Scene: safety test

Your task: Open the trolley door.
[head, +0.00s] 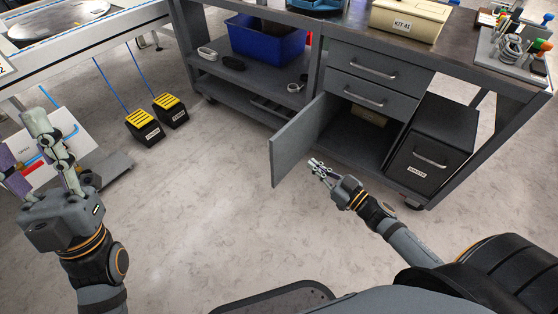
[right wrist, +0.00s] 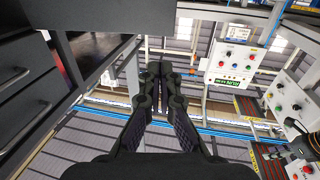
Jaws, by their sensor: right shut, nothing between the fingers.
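The trolley door (head: 294,145) is a grey panel below the two drawers. It stands swung outward, and the dark cupboard (head: 360,135) behind it is exposed. My right gripper (head: 314,164) is shut and empty, low in front of the opening, just right of the door on its inner side. I cannot tell whether it touches the door. The right wrist view shows its closed dark fingers (right wrist: 157,78). My left gripper (head: 50,130) is far from the trolley at the left, fingers raised; its opening is unclear.
Right of the cupboard is a dark waste bin (head: 425,150). Above are drawers (head: 368,68) and a worktop with a kit box (head: 408,20). A blue crate (head: 265,38) sits on the left shelf. Two black-and-yellow pedals (head: 147,128) stand left on the floor. Floor before the door is clear.

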